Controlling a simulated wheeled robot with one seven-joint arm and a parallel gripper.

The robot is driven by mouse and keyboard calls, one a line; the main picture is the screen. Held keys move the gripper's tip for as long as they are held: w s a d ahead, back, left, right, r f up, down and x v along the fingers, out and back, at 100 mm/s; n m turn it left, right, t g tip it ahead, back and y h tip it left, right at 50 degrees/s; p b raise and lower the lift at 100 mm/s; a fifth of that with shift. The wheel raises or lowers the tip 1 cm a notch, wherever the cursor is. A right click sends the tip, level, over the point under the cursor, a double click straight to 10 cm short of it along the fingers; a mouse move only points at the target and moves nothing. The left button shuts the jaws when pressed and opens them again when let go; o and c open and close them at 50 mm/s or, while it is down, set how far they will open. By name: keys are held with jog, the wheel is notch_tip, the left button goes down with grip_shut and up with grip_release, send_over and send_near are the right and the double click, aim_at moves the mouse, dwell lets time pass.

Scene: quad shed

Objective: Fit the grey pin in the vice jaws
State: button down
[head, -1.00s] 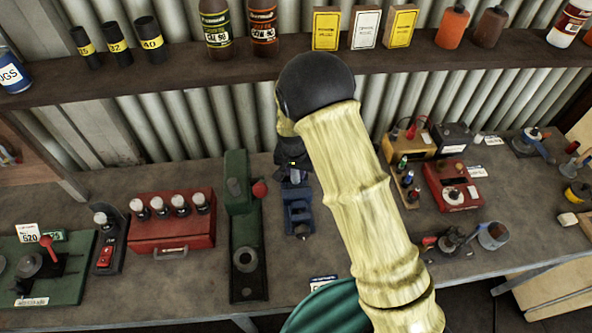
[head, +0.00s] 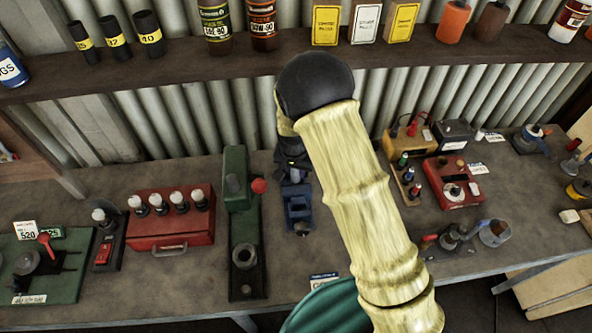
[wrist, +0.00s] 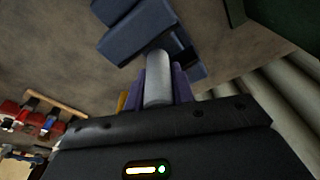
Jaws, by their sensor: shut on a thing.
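The blue vice (head: 298,207) stands on the bench just right of the green press, and its blue body also shows at the top of the wrist view (wrist: 138,32). My gripper (head: 293,175) is directly over the back part of the vice. In the wrist view its two purple fingers (wrist: 161,88) are shut on the grey pin (wrist: 157,78), a plain light cylinder. The pin's far end reaches the vice and overlaps the dark gap by the jaws. I cannot tell whether it is between the jaws or just above them. In the head view my gripper mostly hides the pin.
A green press (head: 238,215) stands close on the left, with a red knob at its side. A red case (head: 171,228) is further left. A red box (head: 452,188) and small bottles are to the right. A shelf (head: 180,78) runs above the bench.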

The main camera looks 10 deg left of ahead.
jog(key=shift+s+d+f, duration=0.1)
jog(key=shift+s+f, duration=0.1)
jog(key=shift+f, duration=0.05)
